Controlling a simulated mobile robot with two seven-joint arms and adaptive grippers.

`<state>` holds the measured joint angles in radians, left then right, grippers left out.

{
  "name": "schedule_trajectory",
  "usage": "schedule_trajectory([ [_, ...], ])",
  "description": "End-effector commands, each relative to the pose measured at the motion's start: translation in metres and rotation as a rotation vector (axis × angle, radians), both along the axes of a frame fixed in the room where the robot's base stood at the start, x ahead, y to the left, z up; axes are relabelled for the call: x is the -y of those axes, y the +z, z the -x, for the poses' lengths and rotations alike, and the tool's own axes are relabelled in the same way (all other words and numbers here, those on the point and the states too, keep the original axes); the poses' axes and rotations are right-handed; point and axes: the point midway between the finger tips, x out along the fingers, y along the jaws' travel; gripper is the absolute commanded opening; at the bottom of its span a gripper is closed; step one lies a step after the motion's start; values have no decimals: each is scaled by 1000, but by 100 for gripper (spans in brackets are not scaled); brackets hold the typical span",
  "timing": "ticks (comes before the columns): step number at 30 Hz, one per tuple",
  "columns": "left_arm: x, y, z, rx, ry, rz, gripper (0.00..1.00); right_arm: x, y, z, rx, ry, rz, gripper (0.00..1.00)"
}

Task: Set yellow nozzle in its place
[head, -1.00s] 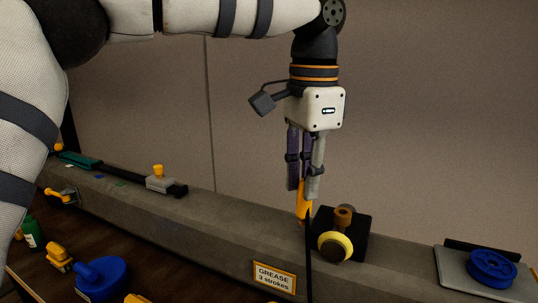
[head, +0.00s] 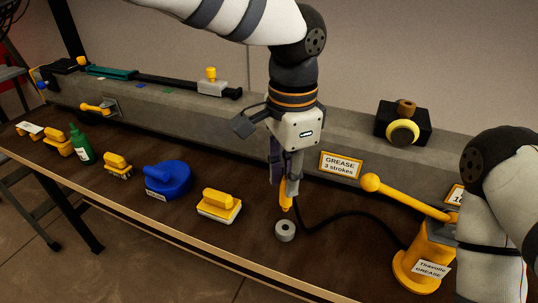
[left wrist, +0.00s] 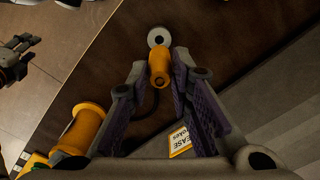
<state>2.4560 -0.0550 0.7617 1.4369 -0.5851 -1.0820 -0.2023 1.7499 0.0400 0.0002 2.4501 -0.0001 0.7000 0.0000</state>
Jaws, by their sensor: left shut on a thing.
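The yellow nozzle (head: 286,202) is held tip down in my left gripper (head: 287,186), which is shut on it. In the left wrist view the nozzle (left wrist: 159,68) shows between the fingers (left wrist: 159,82). A small grey ring-shaped holder (head: 285,231) with a dark hole stands on the bench just below the nozzle tip, with a small gap between them in the head view. It also shows just beyond the nozzle in the left wrist view (left wrist: 159,38). My right gripper (left wrist: 22,58) shows partly at the left edge of the wrist view; its jaw state is unclear.
A black hose (head: 350,217) runs from the nozzle area to the yellow grease pump (head: 420,262) at right. A yellow-handled block (head: 219,205) and a blue tool (head: 168,178) stand left of the holder. The grey beam (head: 255,118) runs behind. Bench around the holder is clear.

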Motion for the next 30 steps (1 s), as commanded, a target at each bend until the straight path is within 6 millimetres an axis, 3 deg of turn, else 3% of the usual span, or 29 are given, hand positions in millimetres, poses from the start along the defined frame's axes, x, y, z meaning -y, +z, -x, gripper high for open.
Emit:
schedule_trajectory([
  [12, 0, 2, 1, 6, 0, -2, 0, 0, 5, -5, 20, 0, 1, 40],
  [22, 0, -36, 0, -3, -1, -1, 0, 0, 0, -1, 2, 0, 0, 40],
  [30, 0, -46, 0, 0, 0, 0, 0, 0, 0, 0, 0, 0, 0, 40],
])
